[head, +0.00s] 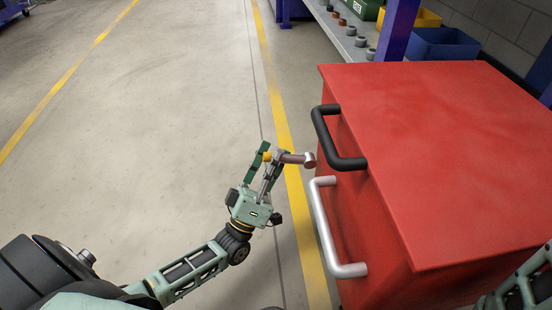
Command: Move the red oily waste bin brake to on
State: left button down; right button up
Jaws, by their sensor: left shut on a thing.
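The red oily waste bin (440,140) fills the right side of the head view. It has a black handle (327,140) and a silver handle (324,225) on its left side. A short grey-brown lever with a rounded end (296,159), which looks like the brake lever, sticks out beside the black handle. My left gripper (269,157) is shut on the outer end of this lever, near an orange part. Where the lever joins the bin is not clear. My right gripper is out of view.
Blue shelving (397,25) with small parts and a blue box (440,43) stands behind the bin. A yellow floor line (276,90) runs along the bin's left side. The concrete floor (180,110) on the left is clear.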

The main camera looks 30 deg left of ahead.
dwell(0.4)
pick_arm(q)
jog(key=c, duration=1.6)
grip_release()
jog(key=v, duration=1.2)
jog(key=shift+f, duration=0.1)
